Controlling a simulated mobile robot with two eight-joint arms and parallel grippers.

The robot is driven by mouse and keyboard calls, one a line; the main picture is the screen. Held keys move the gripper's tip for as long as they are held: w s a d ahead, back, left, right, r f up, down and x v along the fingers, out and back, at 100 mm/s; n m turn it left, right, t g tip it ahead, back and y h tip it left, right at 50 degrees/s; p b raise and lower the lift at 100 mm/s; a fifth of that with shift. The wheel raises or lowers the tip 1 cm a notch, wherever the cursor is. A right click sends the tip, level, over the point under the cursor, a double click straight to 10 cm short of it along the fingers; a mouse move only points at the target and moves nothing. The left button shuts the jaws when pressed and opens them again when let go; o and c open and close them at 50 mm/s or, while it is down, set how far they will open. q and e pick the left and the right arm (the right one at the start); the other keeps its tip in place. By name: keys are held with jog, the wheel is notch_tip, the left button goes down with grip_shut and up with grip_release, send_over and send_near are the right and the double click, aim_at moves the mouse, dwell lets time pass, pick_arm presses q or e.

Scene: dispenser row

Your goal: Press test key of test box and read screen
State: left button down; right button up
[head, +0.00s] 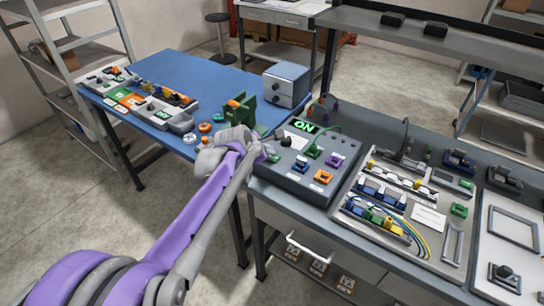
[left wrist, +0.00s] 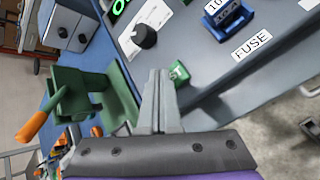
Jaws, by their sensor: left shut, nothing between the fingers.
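The test box (head: 300,185) is a dark grey box with a sloping panel at the near end of the right bench. Its screen (head: 305,126) shows a lit green "ON"; part of it also shows in the left wrist view (left wrist: 119,6). A green key (left wrist: 179,72) sits on the panel, and it shows in the head view (head: 274,158) close to my left fingertips. My left gripper (head: 264,151) is shut and empty at the box's left edge. In the left wrist view its fingertips (left wrist: 159,74) are just beside the green key; I cannot tell whether they touch.
The panel also carries a black knob (left wrist: 144,36) and a blue fuse block (left wrist: 229,17). A green stand with an orange handle (head: 240,106) and a grey-blue box (head: 287,84) stand on the blue table (head: 190,72). A wiring board (head: 437,247) lies right of the test box.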

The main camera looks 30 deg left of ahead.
pick_arm(q)
jog(key=shift+f+b, duration=0.3)
jog(key=shift+f, duration=0.15)
pick_arm(e)
jog(key=shift+s+f, duration=0.1)
jog(key=shift+f, duration=0.25)
pick_arm(q)
jog(key=shift+r, duration=0.1)
pick_arm(e)
jog(key=shift+r, duration=0.1)
pick_arm(q)
jog(key=shift+r+p, duration=0.55)
jog(key=shift+r, duration=0.25)
pick_arm(e)
jog(key=shift+w+r, duration=0.2)
jog(key=shift+r, duration=0.4)
pick_arm(q)
jog(key=shift+r+p, duration=1.5)
jog(key=shift+r, duration=1.1)
jog(key=shift+f, duration=0.1)
pick_arm(e)
jog(key=r, duration=0.2)
jog(key=w+r, duration=0.1)
jog(key=shift+w+r, duration=0.2)
jog(key=shift+r, duration=0.2)
jog(key=shift+s, duration=0.1)
